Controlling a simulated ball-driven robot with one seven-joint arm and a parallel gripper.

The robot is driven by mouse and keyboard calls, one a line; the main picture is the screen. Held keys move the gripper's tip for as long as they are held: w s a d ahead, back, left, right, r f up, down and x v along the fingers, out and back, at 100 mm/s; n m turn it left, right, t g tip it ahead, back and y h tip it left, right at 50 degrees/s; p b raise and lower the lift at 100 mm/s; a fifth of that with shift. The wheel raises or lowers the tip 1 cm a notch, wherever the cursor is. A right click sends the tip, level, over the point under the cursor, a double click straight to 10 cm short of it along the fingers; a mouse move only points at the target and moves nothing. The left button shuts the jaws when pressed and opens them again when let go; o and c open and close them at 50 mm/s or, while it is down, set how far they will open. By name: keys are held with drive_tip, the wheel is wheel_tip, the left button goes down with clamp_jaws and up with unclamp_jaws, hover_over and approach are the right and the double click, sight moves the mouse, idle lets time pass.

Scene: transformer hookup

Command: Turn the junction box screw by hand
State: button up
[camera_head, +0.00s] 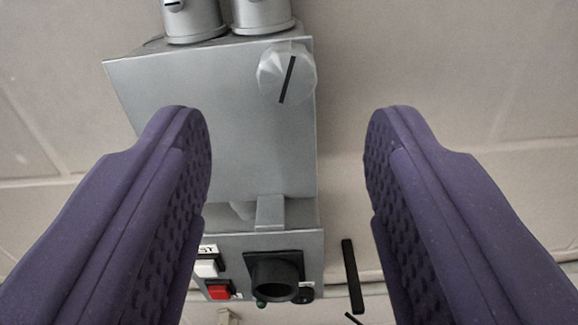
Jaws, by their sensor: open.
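The junction box (215,130) is a grey metal box on the wall, in the upper left and middle of the view. Its screw (287,72) is a pale round knob with a dark slanted slot line, at the box's upper right corner. My gripper (288,120) is open, with two purple padded fingers spread wide left and right. The left finger overlaps part of the box's face. The screw shows between the fingers, higher in the picture than their tips. Nothing is between the fingers' pads that I can see touching them.
Two grey cylindrical fittings (192,18) stand on the box's top. Below is a second grey panel (310,245) with a red switch (218,291), a white button (206,268) and a dark round socket (274,278). A black bar (352,275) is at its right. Tiled wall (450,60) lies bare at right.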

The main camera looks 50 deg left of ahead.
drive_tip(key=shift+v, duration=1.25)
drive_tip(key=shift+f, duration=0.1)
